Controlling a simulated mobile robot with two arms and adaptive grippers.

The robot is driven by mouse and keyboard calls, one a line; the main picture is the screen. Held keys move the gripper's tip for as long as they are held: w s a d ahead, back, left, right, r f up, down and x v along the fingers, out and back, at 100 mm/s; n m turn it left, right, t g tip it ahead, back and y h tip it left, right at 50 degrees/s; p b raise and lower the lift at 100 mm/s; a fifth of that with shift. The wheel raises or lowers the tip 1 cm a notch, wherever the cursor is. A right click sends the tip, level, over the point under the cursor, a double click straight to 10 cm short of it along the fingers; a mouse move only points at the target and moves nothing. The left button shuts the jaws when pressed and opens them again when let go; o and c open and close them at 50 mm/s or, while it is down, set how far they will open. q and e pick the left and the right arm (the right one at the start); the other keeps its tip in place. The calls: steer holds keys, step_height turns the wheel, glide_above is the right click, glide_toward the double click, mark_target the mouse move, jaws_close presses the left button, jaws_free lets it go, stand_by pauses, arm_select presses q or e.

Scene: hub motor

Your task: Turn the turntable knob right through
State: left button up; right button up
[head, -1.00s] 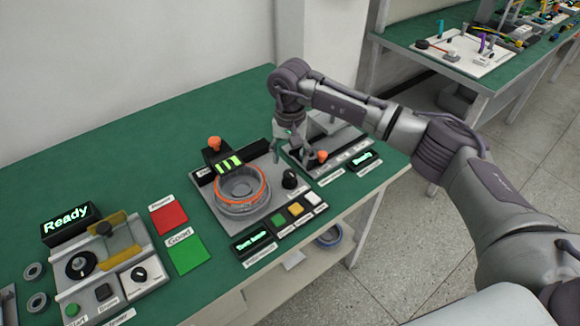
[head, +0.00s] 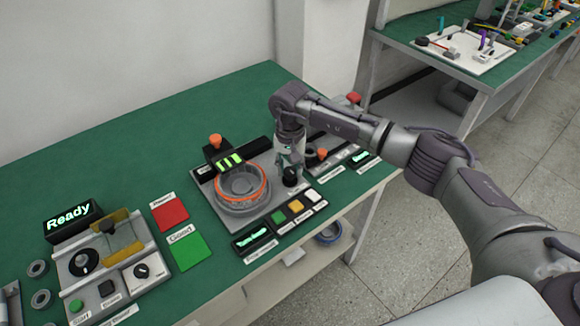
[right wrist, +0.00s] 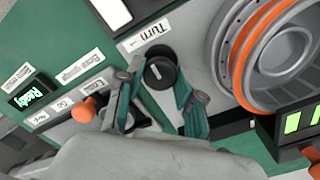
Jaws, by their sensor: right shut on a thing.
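The turntable knob (head: 290,181) is black and round, on the grey plate to the right of the round turntable (head: 240,190) with its orange ring. In the right wrist view the knob (right wrist: 160,72) has a pale pointer line and sits beside the "Turn" label (right wrist: 145,36). My right gripper (head: 291,170) is lowered over the knob. In the right wrist view its two dark green fingers (right wrist: 155,88) stand on either side of the knob and are shut on it. My left gripper is not in view.
Coloured buttons (head: 295,206) and a lit display (head: 252,239) lie in front of the plate. An orange-topped knob (head: 322,153) stands on the panel to the right. A black unit with green bars (head: 226,160) stands behind the turntable. Red (head: 170,213) and green (head: 187,250) pads lie left.

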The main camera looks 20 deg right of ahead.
steer(key=shift+c, duration=0.8)
